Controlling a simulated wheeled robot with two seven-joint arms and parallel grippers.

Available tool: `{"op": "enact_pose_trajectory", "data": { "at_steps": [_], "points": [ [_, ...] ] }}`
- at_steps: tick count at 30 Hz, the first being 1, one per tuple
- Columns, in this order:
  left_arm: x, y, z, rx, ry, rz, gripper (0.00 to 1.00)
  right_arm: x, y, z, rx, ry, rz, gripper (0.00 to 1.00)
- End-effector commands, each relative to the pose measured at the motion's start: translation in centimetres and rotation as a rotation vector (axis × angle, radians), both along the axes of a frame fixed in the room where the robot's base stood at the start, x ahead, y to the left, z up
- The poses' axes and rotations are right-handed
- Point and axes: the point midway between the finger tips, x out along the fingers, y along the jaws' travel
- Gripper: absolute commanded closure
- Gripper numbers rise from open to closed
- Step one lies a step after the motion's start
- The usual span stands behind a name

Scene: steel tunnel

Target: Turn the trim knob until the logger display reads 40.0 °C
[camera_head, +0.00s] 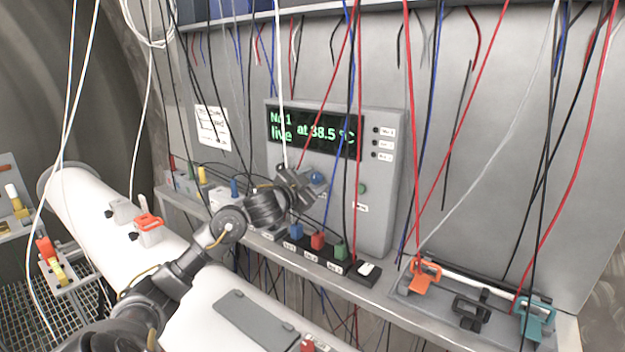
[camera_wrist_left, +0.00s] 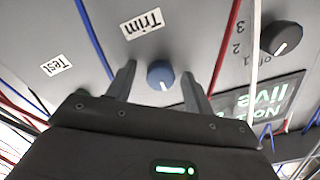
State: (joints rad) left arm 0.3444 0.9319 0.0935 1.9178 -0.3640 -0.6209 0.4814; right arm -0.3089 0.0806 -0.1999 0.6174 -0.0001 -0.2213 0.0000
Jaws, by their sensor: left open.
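The logger (camera_head: 380,205) is a grey box on the wall with a dark display (camera_head: 312,130) that reads "No 1 live at 38.5 °C" in green. The blue trim knob (camera_wrist_left: 160,75) sits under a "Trim" label in the left wrist view, with a white pointer mark on it. In the head view the knob (camera_head: 318,178) shows just beside my left gripper (camera_head: 303,180). In the left wrist view my left gripper (camera_wrist_left: 158,82) is open, with one finger on each side of the knob. I cannot tell whether the fingers touch it. My right gripper is not in view.
A black selector knob (camera_wrist_left: 281,38) numbered 1 to 3 is close to the trim knob. Many red, blue, black and white cables hang before the panel. A ledge carries coloured connectors (camera_head: 317,241). An orange clamp (camera_head: 421,272) and a teal clamp (camera_head: 536,318) are at right.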

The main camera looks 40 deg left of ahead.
Motion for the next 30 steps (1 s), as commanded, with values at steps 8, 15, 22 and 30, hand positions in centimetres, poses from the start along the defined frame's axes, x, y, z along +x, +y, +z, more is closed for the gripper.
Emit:
{"op": "enact_pose_trajectory", "data": {
  "at_steps": [8,15,22,30],
  "points": [
    [-0.1,0.0,0.0,0.001,0.001,0.001,0.67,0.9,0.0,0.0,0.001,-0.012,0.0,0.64],
    [0.0,0.0,0.0,0.001,0.001,0.001,0.93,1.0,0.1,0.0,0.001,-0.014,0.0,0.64],
    [-0.1,0.0,-0.1,0.034,0.003,0.001,0.93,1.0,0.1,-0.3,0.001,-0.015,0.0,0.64],
    [-0.1,0.0,-0.3,0.188,0.02,0.001,0.93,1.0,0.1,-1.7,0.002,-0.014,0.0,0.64]
  ]
}}
